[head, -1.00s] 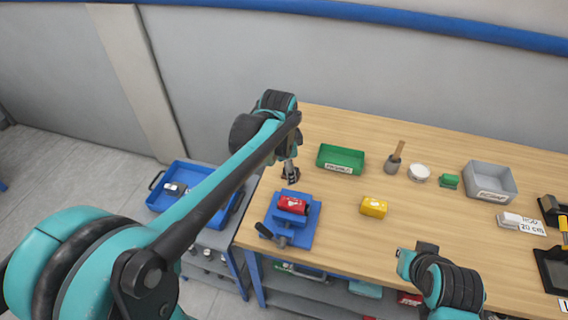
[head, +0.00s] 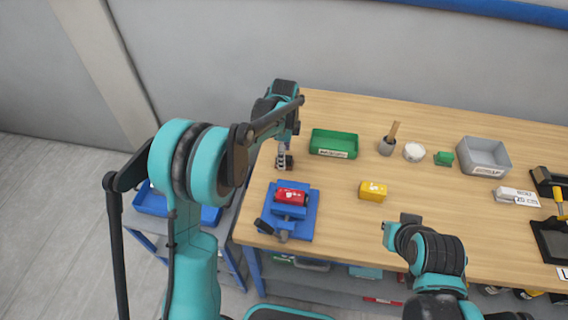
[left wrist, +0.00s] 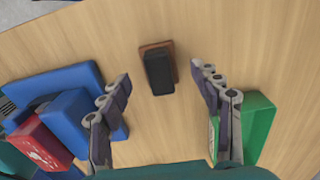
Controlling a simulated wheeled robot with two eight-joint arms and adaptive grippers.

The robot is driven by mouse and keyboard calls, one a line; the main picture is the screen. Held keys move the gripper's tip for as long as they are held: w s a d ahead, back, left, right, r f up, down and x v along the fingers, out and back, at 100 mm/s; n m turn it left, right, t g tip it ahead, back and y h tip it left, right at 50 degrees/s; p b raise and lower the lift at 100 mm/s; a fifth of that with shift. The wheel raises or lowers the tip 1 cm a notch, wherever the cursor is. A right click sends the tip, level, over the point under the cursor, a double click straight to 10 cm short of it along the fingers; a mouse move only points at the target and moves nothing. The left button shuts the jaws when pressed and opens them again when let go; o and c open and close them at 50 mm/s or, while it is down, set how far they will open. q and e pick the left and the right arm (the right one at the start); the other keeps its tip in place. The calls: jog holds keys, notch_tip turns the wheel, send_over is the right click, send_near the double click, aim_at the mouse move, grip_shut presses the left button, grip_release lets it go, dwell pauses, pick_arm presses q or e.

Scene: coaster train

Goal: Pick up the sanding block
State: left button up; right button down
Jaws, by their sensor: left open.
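The sanding block (left wrist: 157,70), a small block with a black top and a brown edge beneath, lies on the wooden bench top in the left wrist view. My left gripper (left wrist: 164,87) is open and empty, with one finger on each side of the block's line and the block beyond the tips. In the head view my left gripper (head: 284,158) is over the bench, left of the green bin (head: 333,144). The block is hard to separate from the fingers there. My right arm is over the bench front, but its fingers do not show.
The green bin is close beside one finger in the left wrist view. A grey bin (head: 484,156) stands farther right.

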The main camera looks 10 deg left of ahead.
pick_arm(q)
notch_tip(320, 180, down, 2)
jog(key=shift+f, duration=0.2)
jog(key=shift+r, duration=0.1)
jog(key=c, duration=1.3)
jog(key=shift+o, duration=0.3)
notch_tip(320, 180, up, 5)
jog(key=shift+f+p, duration=0.2)
jog(key=shift+p, duration=0.65)
jog(key=s+d+r+p, duration=0.2)
jog(key=d+r, duration=0.4)
jog(key=d, duration=0.5)
jog(key=shift+d+r+p, duration=0.2)
jog(key=shift+d+p, duration=0.1)
jog(key=shift+p, duration=0.05)
jog(key=shift+s, duration=0.1)
